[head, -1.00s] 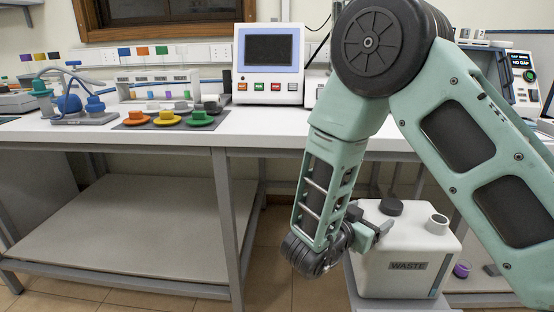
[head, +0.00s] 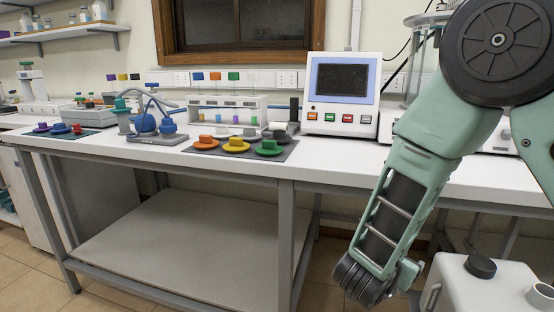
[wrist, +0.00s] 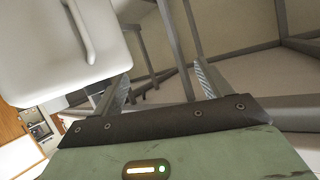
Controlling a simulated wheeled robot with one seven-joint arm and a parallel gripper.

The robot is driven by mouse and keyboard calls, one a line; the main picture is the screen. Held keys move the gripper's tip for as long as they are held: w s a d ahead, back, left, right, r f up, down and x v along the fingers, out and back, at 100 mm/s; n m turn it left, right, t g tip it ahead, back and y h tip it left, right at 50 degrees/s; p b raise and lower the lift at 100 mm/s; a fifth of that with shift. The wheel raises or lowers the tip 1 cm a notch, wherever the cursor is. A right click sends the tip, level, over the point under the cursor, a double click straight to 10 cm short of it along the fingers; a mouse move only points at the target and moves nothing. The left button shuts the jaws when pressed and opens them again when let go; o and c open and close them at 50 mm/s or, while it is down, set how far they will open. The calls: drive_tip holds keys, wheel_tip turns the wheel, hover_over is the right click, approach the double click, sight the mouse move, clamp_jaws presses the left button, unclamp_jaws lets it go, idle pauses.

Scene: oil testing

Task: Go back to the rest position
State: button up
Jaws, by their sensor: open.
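My gripper shows in the wrist view (wrist: 158,85) with its two fingers spread apart and nothing between them. In the head view my arm hangs down at the right, in front of the bench, and its end is low beside the waste container. The fingers are mostly hidden there behind my wrist. The white waste container (head: 480,290) stands at the lower right of the head view, cut off by the frame edge. In the wrist view its white wall and handle (wrist: 60,50) are at the upper left, close to the left finger.
The white bench (head: 345,160) runs across the head view. It carries a screen device (head: 342,95), a dark mat with orange, yellow and green caps (head: 236,145), a blue pump-like apparatus (head: 150,122) and a tube rack (head: 228,112). A lower shelf (head: 180,245) is bare.

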drive_tip(key=a+n+y, duration=0.3)
drive_tip(key=a+y, duration=0.3)
drive_tip(key=a, duration=0.3)
drive_tip(key=s+a+r+n+g+y, duration=0.25)
drive_tip(key=s+a+n+y, duration=0.2)
drive_tip(key=s, duration=0.35)
drive_tip(key=s+a+r+n+g+y, duration=0.2)
drive_tip(key=s+a+n+g+y, duration=0.1)
drive_tip(key=s+a+n, duration=0.4)
drive_tip(key=s+d+r+n+g+h, duration=0.35)
drive_tip(key=s+d, duration=0.55)
drive_tip(key=s, duration=0.4)
wheel_tip(320, 180, up, 20)
drive_tip(key=p, duration=2.1)
drive_tip(key=shift+w+a+g, duration=0.3)
drive_tip(key=shift+w, duration=0.05)
